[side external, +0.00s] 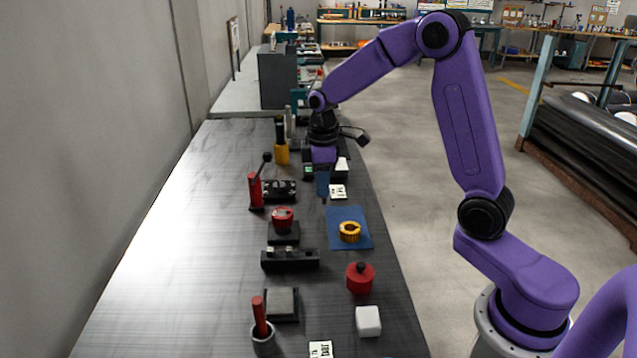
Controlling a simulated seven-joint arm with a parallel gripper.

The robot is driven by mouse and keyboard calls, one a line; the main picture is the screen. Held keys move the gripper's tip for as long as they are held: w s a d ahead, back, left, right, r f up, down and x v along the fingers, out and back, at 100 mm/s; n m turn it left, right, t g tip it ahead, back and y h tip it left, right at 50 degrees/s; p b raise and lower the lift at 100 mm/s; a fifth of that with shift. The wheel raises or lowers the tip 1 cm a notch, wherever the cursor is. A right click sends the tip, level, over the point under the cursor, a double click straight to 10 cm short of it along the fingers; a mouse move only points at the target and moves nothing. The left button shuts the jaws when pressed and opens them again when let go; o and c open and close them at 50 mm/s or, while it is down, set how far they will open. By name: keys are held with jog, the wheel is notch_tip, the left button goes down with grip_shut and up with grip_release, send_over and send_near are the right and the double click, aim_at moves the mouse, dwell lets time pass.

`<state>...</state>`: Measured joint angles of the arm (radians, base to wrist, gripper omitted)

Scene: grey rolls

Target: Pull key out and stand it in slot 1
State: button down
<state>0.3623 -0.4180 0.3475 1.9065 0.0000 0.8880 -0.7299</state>
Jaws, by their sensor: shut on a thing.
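My gripper (322,186) points down over the far right part of the dark bench top. Its blue fingers are shut on a small dark piece that shows only as a thin tip below them. I take it for the key, but its shape is too small to make out. I cannot tell whether it is clear of what lies beneath. A black block with pale marks on top (290,261) lies mid-bench, nearer the camera. Another black block (280,190) lies left of my gripper. I cannot tell which of them holds slot 1.
Near my gripper are a white card (338,192), a red lever stand (256,190) and a yellow-handled item (282,154). Nearer stand a red knob (283,219), a yellow ring (350,232) on a blue mat (347,215), a red lidded pot (360,278) and a white cube (368,321). The bench's left side is clear.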

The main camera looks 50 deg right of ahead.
notch_tip(320, 180, down, 7)
jog(key=shift+f, duration=0.2)
dwell(1.3)
jog(key=s+a+r, duration=0.2)
jog(key=s, duration=0.4)
jog(key=s+a+r, duration=0.1)
jog(key=s+a, duration=0.1)
jog(key=s, duration=0.4)
jog(key=w+f, duration=0.3)
jog(key=w, duration=0.1)
jog(key=w+f, duration=0.3)
jog(key=w, duration=0.2)
jog(key=w+f, duration=0.3)
jog(key=w, duration=0.1)
jog(key=shift+w+d, duration=0.1)
jog(key=shift+w, duration=0.05)
jog(key=shift+w+f, duration=0.15)
jog(key=shift+f, duration=0.15)
jog(key=shift+w+f, duration=0.1)
jog(key=shift+f, duration=1.45)
